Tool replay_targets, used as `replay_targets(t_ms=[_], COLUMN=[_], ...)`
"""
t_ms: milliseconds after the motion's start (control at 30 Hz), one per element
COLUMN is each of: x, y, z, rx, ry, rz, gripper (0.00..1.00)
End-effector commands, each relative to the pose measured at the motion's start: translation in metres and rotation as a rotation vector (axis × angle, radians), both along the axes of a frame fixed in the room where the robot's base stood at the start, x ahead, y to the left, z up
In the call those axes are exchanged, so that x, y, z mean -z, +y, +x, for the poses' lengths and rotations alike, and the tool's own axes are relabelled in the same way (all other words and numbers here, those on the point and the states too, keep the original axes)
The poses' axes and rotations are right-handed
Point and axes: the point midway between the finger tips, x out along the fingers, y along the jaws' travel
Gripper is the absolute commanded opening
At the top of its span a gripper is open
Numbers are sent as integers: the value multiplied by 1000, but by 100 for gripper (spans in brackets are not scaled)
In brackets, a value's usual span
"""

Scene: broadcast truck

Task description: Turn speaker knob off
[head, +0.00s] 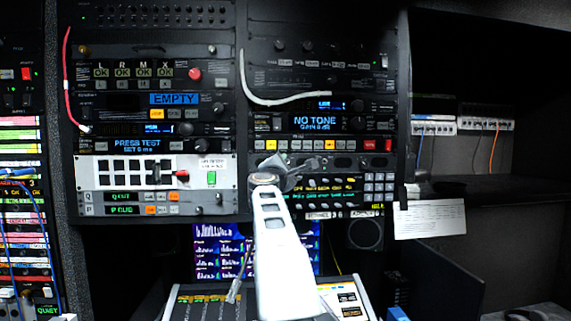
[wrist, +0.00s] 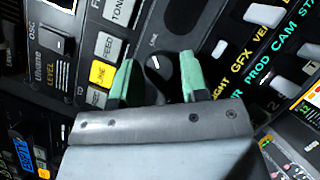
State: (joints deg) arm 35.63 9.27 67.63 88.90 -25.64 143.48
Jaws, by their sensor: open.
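In the wrist view, a dark round knob (wrist: 156,66) with a short white pointer mark sits on the black panel. I cannot read a speaker label on it; small lettering near it seems to say LINE. My gripper (wrist: 156,78) is open, its two green-tipped fingers on either side of the knob. I cannot tell whether either finger touches it. The gripper's body hides the lower part of the knob. In the head view, my gripper (head: 300,167) is in front of the middle rack's lower panels, and it hides the knob there.
A lit yellow LINE button (wrist: 102,74) and a FEED button (wrist: 109,45) are left of the fingers. White sliding caps (wrist: 265,15) are to the right. In the head view, a white cable (head: 270,99) hangs above, and a console (head: 200,300) is below.

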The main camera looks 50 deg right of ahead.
Motion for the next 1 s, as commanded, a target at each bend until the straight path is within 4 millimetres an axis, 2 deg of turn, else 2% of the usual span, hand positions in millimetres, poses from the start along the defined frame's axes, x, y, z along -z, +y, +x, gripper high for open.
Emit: replay_targets(t_ms=[267, 633, 1000], x=[0, 0, 5], y=[-1, -1, -2], z=[0, 0, -1], rx=[1, 1, 2], ry=[0, 0, 60], rz=[0, 0, -73], gripper=[41, 7, 7])
